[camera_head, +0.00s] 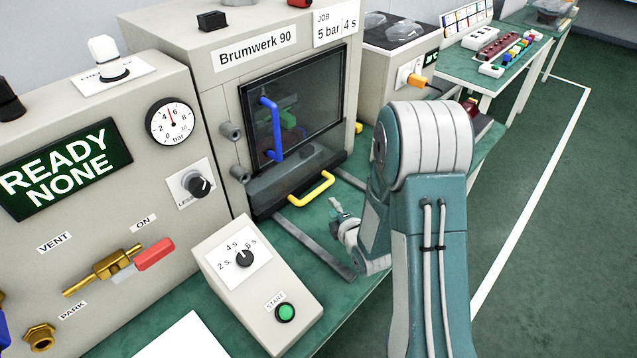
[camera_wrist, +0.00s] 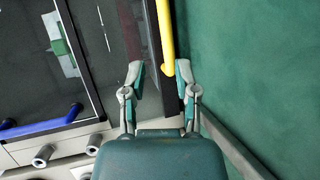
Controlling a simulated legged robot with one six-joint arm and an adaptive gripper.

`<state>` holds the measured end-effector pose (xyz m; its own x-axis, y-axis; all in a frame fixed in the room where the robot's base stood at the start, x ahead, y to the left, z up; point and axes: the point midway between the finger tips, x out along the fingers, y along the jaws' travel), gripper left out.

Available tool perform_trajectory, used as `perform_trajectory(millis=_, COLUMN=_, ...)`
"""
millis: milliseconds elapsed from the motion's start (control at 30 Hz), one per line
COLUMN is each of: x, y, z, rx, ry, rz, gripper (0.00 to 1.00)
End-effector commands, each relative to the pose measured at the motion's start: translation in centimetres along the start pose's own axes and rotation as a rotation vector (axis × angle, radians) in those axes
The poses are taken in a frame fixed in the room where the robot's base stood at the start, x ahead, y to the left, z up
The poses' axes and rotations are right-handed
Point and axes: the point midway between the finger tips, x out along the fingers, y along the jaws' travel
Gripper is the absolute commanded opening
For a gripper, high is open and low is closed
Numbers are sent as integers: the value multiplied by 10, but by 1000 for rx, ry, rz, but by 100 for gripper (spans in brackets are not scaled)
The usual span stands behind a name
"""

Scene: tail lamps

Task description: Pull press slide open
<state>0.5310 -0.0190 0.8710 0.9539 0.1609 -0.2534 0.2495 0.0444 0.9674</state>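The press (camera_head: 262,60) is labelled Brumwerk 90. Its dark slide (camera_head: 275,185) sits below the door, with a yellow handle (camera_head: 311,190) on its front. The yellow handle also shows in the wrist view (camera_wrist: 165,30), upright in the picture, just beyond the gap between my fingertips. My gripper (camera_wrist: 159,70) is open and nothing is held in it. In the head view my gripper (camera_head: 337,208) is small and partly hidden by my arm. It is near the handle, to its lower right, apparently apart from it.
The glazed press door with a blue handle (camera_head: 269,130) is closed above the slide. Two grey rails (camera_head: 310,245) run out from the press over the green bench. A control box with a green button (camera_head: 285,313) stands at the near left. Green floor (camera_head: 540,200) is clear at right.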

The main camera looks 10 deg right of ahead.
Motion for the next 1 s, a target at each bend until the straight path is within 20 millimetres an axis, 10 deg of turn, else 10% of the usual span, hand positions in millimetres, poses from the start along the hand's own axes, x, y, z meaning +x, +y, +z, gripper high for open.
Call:
perform_trajectory(millis=367, x=10, y=-18, z=-4, rx=-87, ry=20, rz=69, gripper=39)
perform_trajectory(millis=1000, x=105, y=-12, z=-6, rx=-83, ry=19, rz=67, gripper=39)
